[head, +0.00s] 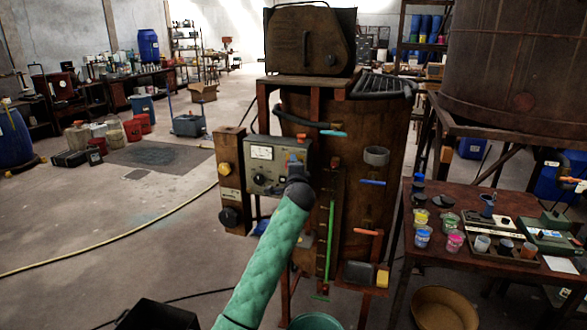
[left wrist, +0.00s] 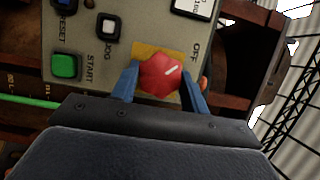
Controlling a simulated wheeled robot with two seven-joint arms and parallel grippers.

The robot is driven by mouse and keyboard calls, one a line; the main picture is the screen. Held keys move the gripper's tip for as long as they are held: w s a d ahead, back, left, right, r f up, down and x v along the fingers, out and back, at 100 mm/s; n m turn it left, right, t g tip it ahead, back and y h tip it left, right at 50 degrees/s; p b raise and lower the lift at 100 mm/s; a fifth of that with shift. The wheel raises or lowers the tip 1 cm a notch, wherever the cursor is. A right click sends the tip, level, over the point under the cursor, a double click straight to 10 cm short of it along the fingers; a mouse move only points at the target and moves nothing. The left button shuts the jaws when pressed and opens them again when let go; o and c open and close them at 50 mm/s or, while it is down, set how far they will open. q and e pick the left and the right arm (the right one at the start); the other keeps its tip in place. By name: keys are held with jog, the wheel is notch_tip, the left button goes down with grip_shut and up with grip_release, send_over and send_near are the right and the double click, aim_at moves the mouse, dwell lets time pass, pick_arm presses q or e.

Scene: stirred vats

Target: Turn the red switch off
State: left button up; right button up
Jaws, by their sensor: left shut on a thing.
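The red switch (left wrist: 160,75) is a round, lobed red knob on a yellow plate (left wrist: 145,50) in the left wrist view. Its white mark slants up and right, toward the side where OFF is printed. My left gripper (left wrist: 165,88) has its two blue fingers on either side of the knob and is shut on it. In the head view my green-sleeved left arm reaches up to the grey control panel (head: 262,153), with the left gripper (head: 294,163) at its right part. The gripper hides the knob there. My right gripper is not in view.
A yellow knob (head: 224,169) and a black knob (head: 230,217) are on a box left of the panel. A table (head: 405,245) with cups stands at right. Open floor lies left.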

pick_arm(q)
jog(key=shift+f, duration=0.1)
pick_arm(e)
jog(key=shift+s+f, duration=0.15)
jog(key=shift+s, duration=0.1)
pick_arm(q)
jog(key=o, duration=1)
jog(key=shift+a, duration=0.15)
jog(key=s+b, duration=0.2)
jog(key=s, duration=0.5)
jog(key=shift+s+d+b, duration=0.3)
jog(key=shift+s+d, duration=0.05)
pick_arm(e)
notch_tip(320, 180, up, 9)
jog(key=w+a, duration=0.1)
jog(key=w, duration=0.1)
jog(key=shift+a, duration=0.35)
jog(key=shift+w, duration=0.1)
